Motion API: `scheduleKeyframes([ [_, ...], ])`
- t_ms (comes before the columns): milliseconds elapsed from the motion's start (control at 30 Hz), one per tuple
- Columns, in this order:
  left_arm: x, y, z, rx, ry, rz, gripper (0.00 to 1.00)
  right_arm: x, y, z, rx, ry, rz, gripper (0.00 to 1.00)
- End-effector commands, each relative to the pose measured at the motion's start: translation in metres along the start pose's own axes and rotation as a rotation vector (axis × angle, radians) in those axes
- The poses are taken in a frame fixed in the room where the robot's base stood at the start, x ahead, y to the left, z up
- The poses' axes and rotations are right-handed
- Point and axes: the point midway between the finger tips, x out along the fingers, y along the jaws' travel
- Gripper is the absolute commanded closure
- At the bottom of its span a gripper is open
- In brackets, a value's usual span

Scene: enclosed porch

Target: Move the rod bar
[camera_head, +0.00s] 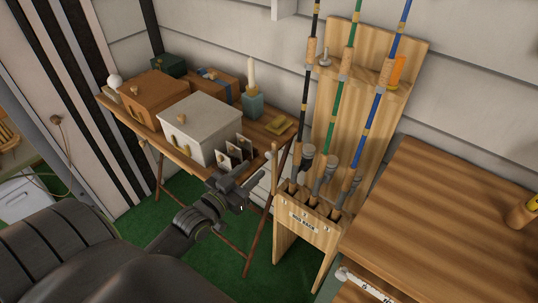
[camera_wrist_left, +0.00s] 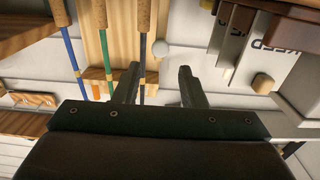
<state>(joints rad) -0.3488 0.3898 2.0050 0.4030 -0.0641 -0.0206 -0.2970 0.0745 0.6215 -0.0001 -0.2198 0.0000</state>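Three fishing rods, black (camera_head: 306,90), green (camera_head: 338,105) and blue (camera_head: 374,110), stand in a wooden rod rack (camera_head: 407,45). My left gripper (camera_head: 260,174) is left of the rack's lower front. Its two fingers stand apart with nothing between them (camera_wrist_left: 160,85). My right gripper is out of view.
A narrow table (camera_head: 173,152) behind my left gripper holds a white box (camera_head: 200,128), a brown box (camera_head: 153,98), a candle (camera_head: 251,88) and small cards (camera_head: 238,150). A wooden worktop (camera_head: 450,220) bounds the right. Green floor (camera_head: 180,185) shows below.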

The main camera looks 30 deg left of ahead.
Motion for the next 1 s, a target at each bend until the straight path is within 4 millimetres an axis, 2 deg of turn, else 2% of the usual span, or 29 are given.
scheduleKeyframes([
  [33, 0.011, 0.000, 0.000, 0.000, 0.004, 0.000, 0.62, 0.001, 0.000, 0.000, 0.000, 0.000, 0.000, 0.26],
  [200, 0.043, 0.000, -0.001, -0.001, 0.004, 0.000, 0.62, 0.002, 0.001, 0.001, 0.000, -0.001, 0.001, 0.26],
  [433, 0.074, 0.000, 0.000, 0.000, 0.001, 0.000, 0.62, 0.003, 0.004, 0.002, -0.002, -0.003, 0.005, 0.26],
  [600, 0.084, 0.000, 0.000, 0.001, 0.001, 0.000, 0.62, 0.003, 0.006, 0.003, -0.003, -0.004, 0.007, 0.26],
  [900, 0.085, 0.000, 0.000, 0.001, -0.001, 0.000, 0.62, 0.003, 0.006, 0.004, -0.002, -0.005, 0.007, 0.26],
  [1000, 0.085, 0.000, 0.000, 0.001, -0.001, 0.000, 0.76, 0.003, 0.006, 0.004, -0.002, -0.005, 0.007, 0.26],
])
